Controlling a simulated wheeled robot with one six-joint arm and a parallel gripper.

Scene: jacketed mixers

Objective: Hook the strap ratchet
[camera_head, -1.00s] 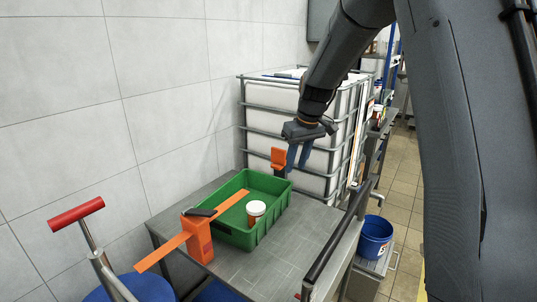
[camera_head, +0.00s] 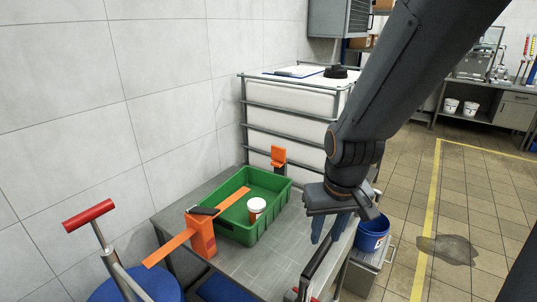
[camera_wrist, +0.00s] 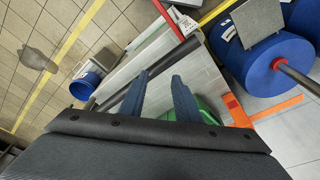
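An orange strap (camera_head: 232,199) runs across a green crate (camera_head: 247,232) on a grey table. At its near left is an orange upright block (camera_head: 201,238) with a dark piece (camera_head: 203,211) on top, which looks like the ratchet. A smaller orange piece (camera_head: 278,155) stands on a dark post behind the crate. A white-lidded orange jar (camera_head: 256,208) is in the crate. My gripper (camera_head: 328,229) is open and empty, fingers down, right of the crate near the table's right side. The wrist view shows its two blue fingers apart (camera_wrist: 158,90), with the crate (camera_wrist: 207,112) partly hidden behind them.
A dark rail (camera_head: 320,262) runs along the table's right edge, close to my gripper. A blue bucket (camera_head: 373,236) stands beyond it. A caged white tank (camera_head: 290,110) is behind the table. A red T-handle (camera_head: 88,213) and blue drum stand front left. Open floor lies right.

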